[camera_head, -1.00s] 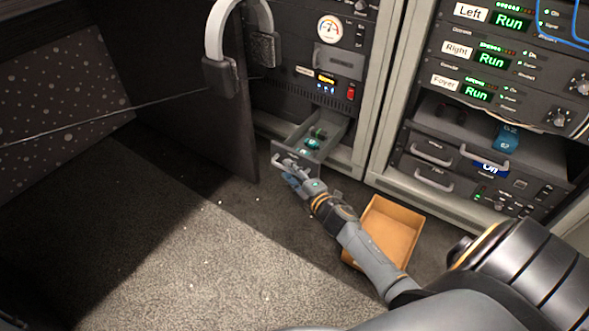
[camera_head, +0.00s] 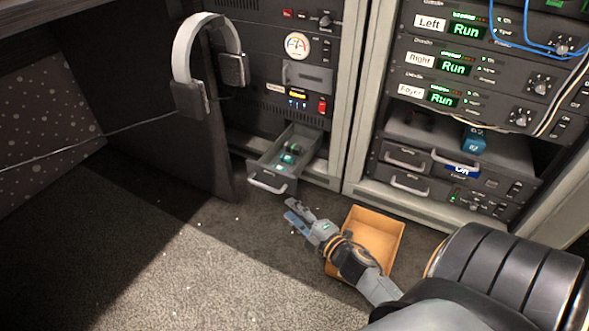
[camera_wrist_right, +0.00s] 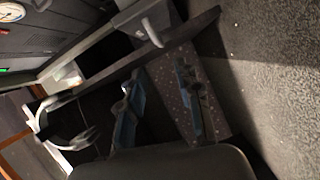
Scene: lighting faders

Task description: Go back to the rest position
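My right gripper (camera_head: 293,214) is low over the dark carpet, in front of the open drawer and apart from its handle. In the right wrist view my right gripper (camera_wrist_right: 160,100) has its two blue-padded fingers spread, with nothing held between them. The drawer (camera_head: 270,181) is pulled out of the left rack and holds small green and teal items. My left gripper is in neither current view.
An open cardboard box (camera_head: 389,225) stands on the floor, partly behind my right forearm. Headphones (camera_head: 184,48) hang at the left rack. A second rack (camera_head: 462,100) with lit Run displays stands to the right. The carpet (camera_head: 190,270) at front left is clear.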

